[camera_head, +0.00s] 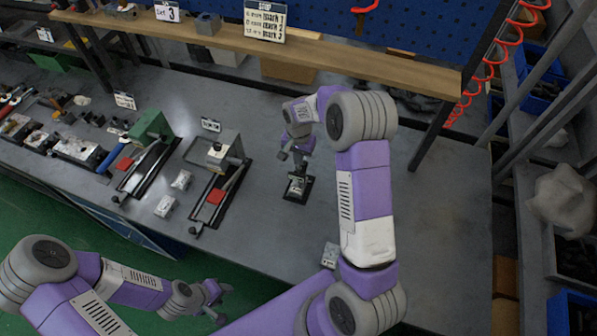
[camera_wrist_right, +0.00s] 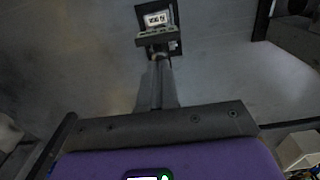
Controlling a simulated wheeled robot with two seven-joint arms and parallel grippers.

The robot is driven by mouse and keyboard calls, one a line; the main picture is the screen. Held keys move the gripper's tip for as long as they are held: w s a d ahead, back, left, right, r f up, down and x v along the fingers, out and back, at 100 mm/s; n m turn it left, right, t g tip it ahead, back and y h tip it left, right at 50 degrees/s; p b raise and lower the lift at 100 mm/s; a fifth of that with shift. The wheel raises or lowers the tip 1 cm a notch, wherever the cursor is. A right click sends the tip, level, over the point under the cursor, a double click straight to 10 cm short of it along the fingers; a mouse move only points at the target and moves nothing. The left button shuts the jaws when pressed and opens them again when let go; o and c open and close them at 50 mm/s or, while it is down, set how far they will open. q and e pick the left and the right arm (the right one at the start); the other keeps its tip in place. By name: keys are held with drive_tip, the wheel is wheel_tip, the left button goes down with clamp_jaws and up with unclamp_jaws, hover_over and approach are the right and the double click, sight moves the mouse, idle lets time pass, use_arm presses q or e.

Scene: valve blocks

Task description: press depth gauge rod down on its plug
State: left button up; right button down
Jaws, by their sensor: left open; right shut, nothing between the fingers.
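The depth gauge (camera_head: 297,187) is a small grey-green metal piece on a dark base plate on the bench, below my right gripper in the head view. In the right wrist view the gauge (camera_wrist_right: 158,38) shows as a flat bar in front of a pale plate. Its rod and plug are too small or covered to tell apart. My right gripper (camera_head: 292,150) is shut and empty, just above the gauge. Its fingers (camera_wrist_right: 158,68) point at the bar; I cannot tell whether they touch it. My left gripper (camera_head: 218,300) is open and empty, off the bench's front edge.
Two valve blocks on dark rails, one green (camera_head: 152,126) and one grey (camera_head: 224,150), stand left of the gauge. Small pale blocks (camera_head: 165,206) lie near the front. A wooden shelf (camera_head: 340,62) spans the back. The bench right of the gauge is mostly clear.

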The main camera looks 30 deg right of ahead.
drive_tip(key=shift+f+b, duration=1.1)
drive_tip(key=shift+f, duration=0.35)
idle(0.9)
drive_tip(key=shift+r, duration=0.1)
idle(0.9)
drive_tip(key=shift+r+p, duration=1)
drive_tip(key=shift+r, duration=0.4)
